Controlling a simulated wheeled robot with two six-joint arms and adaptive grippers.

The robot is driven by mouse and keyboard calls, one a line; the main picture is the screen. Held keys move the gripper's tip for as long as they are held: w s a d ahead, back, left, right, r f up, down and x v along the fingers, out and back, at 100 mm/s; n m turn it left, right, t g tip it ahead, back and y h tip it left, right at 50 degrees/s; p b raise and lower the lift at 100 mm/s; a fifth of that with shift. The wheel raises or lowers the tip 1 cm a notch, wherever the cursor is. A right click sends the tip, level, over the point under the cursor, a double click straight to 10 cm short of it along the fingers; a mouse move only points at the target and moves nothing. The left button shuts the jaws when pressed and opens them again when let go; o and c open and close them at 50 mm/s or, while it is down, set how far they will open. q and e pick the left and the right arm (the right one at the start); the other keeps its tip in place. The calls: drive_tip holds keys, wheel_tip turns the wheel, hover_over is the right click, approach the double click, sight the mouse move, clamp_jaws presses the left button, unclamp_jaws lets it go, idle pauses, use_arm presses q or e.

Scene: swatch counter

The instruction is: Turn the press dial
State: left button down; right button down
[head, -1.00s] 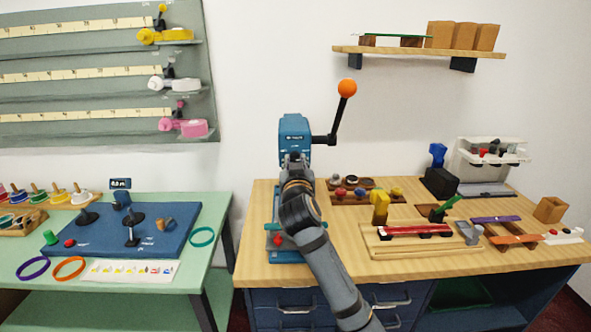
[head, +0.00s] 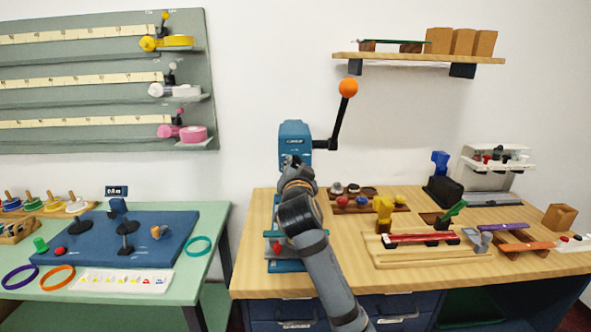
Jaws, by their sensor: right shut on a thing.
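The blue press (head: 296,131) stands at the left end of the wooden bench, with a black lever ending in an orange ball (head: 348,88) raised to its right. My right gripper (head: 294,163) is at the front of the press, just below its head, shut on a part there. The press dial itself is hidden behind my gripper and wrist, so its setting does not show. My right arm also covers most of the press column and part of its blue base (head: 284,266). My left gripper is not in view.
A wooden rack of coloured knobs (head: 370,201) and a wooden jig with a red strip (head: 420,238) lie right of the press. A shelf (head: 420,57) hangs above. A green table (head: 215,218) with a blue board (head: 100,248) stands left, across a gap.

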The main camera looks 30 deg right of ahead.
drive_tip(key=shift+f, duration=0.1)
idle(0.3)
drive_tip(key=c, duration=1)
unclamp_jaws()
drive_tip(key=shift+c, duration=0.2)
drive_tip(key=shift+a, duration=0.1)
drive_tip(key=v, duration=0.7)
drive_tip(key=shift+s, duration=0.25)
